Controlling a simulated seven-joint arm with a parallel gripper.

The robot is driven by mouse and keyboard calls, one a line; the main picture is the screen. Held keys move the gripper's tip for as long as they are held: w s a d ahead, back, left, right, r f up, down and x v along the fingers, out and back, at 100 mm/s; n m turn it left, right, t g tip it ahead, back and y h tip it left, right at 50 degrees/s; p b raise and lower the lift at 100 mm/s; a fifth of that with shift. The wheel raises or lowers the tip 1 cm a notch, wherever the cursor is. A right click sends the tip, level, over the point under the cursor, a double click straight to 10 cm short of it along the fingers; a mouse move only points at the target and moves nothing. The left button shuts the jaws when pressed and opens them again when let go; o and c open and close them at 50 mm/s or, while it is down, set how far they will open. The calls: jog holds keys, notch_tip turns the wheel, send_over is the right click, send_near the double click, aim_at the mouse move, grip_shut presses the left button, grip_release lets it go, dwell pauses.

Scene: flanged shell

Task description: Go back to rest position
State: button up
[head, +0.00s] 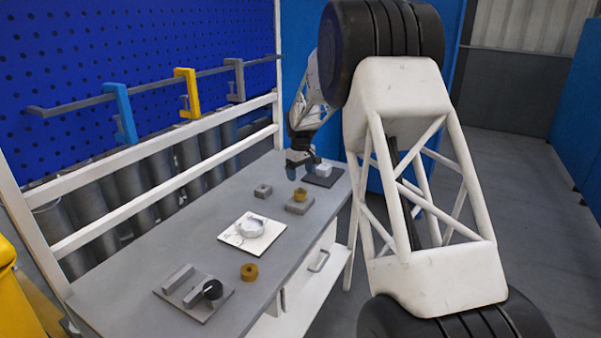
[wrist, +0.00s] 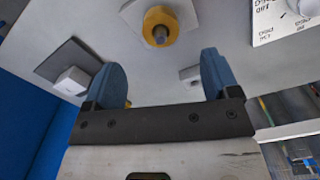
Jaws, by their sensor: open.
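My gripper (head: 301,165) is above the far end of the workbench, pointing down, near the dark plate and the grey block with the brass ring. In the wrist view its two blue fingers (wrist: 161,72) are spread apart with nothing between them. A pale round shell-like part (head: 252,227) lies on a white printed plate (head: 235,239) in the middle of the bench. A brass ring (head: 300,194) sits on a grey block, and in the wrist view this ring (wrist: 176,22) is around a grey peg, apart from the fingers.
A white block (head: 323,170) stands on a dark plate close to my gripper. A small grey block (head: 263,190), a loose brass ring (head: 249,271) and a grey fixture with a black knob (head: 212,289) are on the bench. Clamps hang on a rail (head: 150,87) behind.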

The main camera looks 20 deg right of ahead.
jog(key=shift+s+a+r, duration=0.1)
jog(key=shift+s+r, duration=0.3)
jog(key=shift+r, duration=0.05)
jog(key=s+a+r+m, duration=0.1)
jog(key=s+a+r, duration=0.1)
jog(key=s+r, duration=0.5)
jog(key=s+a+r+m+t, duration=0.1)
jog(key=s+a+r, duration=0.15)
jog(key=s, duration=0.95)
jog(key=s+a+r+m, duration=0.1)
jog(key=s+a+r, duration=0.1)
jog(key=s+r, duration=0.55)
jog(key=s+a+f+m, duration=0.1)
jog(key=s+a+f, duration=0.1)
jog(key=s, duration=1.5)
jog(key=s+a+f+m+t, duration=0.1)
jog(key=s+a+f, duration=0.1)
jog(key=s, duration=1.5)
jog(key=shift+f+t, duration=0.3)
jog(key=shift+f, duration=0.5)
jog(key=shift+w, duration=0.1)
